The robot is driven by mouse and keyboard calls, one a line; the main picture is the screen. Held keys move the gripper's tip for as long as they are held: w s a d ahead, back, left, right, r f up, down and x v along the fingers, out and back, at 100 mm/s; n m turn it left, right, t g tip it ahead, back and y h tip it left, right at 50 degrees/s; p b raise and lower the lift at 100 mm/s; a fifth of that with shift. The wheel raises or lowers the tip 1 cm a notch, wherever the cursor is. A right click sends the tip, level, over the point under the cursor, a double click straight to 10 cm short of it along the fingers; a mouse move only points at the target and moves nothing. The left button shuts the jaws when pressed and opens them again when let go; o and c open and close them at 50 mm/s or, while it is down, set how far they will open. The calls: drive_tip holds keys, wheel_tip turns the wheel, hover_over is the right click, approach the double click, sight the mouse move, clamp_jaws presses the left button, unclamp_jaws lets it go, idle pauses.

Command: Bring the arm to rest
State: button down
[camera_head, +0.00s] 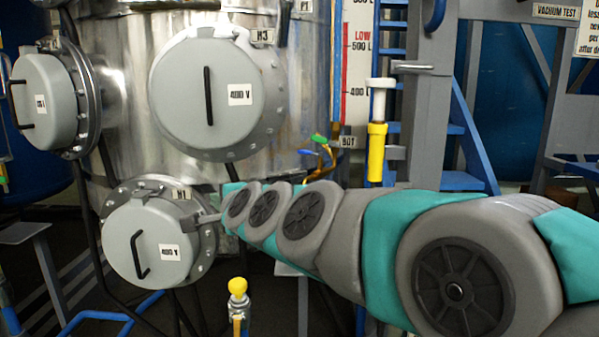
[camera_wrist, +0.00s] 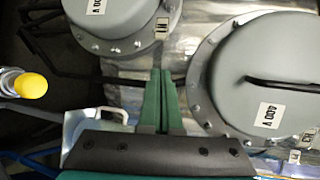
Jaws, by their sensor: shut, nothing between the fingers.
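My gripper (camera_wrist: 160,75) shows in the wrist view as two green fingers pressed together, with nothing between them. In the head view my arm reaches in from the right, and the gripper end (camera_head: 207,218) is by the right edge of the lower grey round cover (camera_head: 150,240) on the steel vessel (camera_head: 120,50). Whether it touches that cover cannot be told. In the wrist view the fingers point between two grey covers, one at the upper left (camera_wrist: 115,22) and one at the right (camera_wrist: 230,65).
A larger grey cover (camera_head: 185,85) and a left cover (camera_head: 45,100) stick out from the vessel. A yellow-topped fitting (camera_head: 238,288) stands below my arm and shows at left in the wrist view (camera_wrist: 30,86). A yellow-and-white cylinder (camera_head: 376,150) and blue ladder (camera_head: 470,135) are behind my arm.

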drive_tip(key=s+d+f+n+g+h, duration=0.2)
drive_tip(key=s+d+f+n+g, duration=0.2)
drive_tip(key=s+d+f, duration=0.4)
drive_tip(key=s+d+f+n+g+h, duration=0.1)
drive_tip(key=s+d+f+n+g, duration=0.3)
drive_tip(key=s+f, duration=0.45)
drive_tip(key=s+d+f+n+g+h, duration=0.2)
drive_tip(key=s+d+f, duration=0.3)
drive_tip(key=s+d, duration=0.3)
drive_tip(key=s+d+f+n+g+h, duration=0.2)
drive_tip(key=s+d+f+g, duration=0.3)
drive_tip(key=s+d, duration=0.4)
drive_tip(key=s+f+h, duration=0.1)
drive_tip(key=s, duration=0.3)
drive_tip(key=shift+s+d+f+n+p, duration=0.2)
drive_tip(key=shift+s+d+n+p, duration=0.1)
drive_tip(key=shift+p, duration=0.1)
